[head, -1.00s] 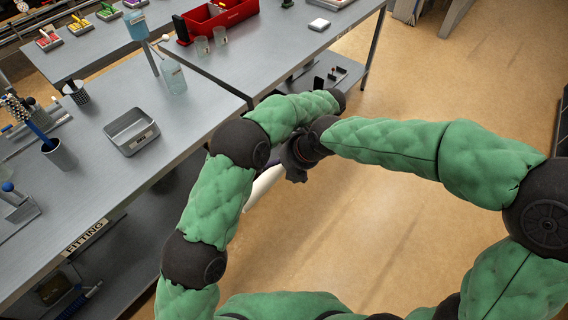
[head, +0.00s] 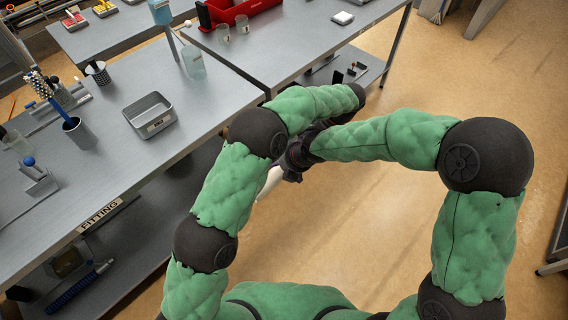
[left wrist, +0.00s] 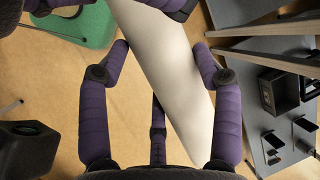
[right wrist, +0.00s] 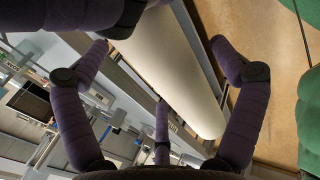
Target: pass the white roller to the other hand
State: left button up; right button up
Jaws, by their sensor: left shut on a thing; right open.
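The white roller shows in the head view (head: 270,182) as a short pale end under my arms. In the left wrist view it (left wrist: 172,75) runs slantwise between the fingers of my left gripper (left wrist: 160,48), which is shut on it. In the right wrist view the roller (right wrist: 172,65) lies between the spread fingers of my right gripper (right wrist: 160,43), which is open. Dark purple parts of the opposite gripper show at the top of each wrist view, close to the roller. In the head view the dark right gripper (head: 294,160) is partly seen; the left is mostly hidden.
A grey bench stands at the left with a metal tray (head: 150,117), a pen cup (head: 78,133) and a clear bottle (head: 194,62). A red bin (head: 240,10) is farther back. Lower shelves run under the benches. The floor (head: 440,75) at the right is open.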

pick_arm(q)
jog(key=shift+r, duration=0.1)
pick_arm(e)
jog(key=c, duration=1.4)
pick_arm(q)
jog(key=o, duration=1.3)
pick_arm(e)
jog(key=shift+w+r, duration=0.1)
jog(key=c, duration=0.4)
pick_arm(q)
jog(key=o, duration=0.5)
jog(key=shift+c, duration=0.2)
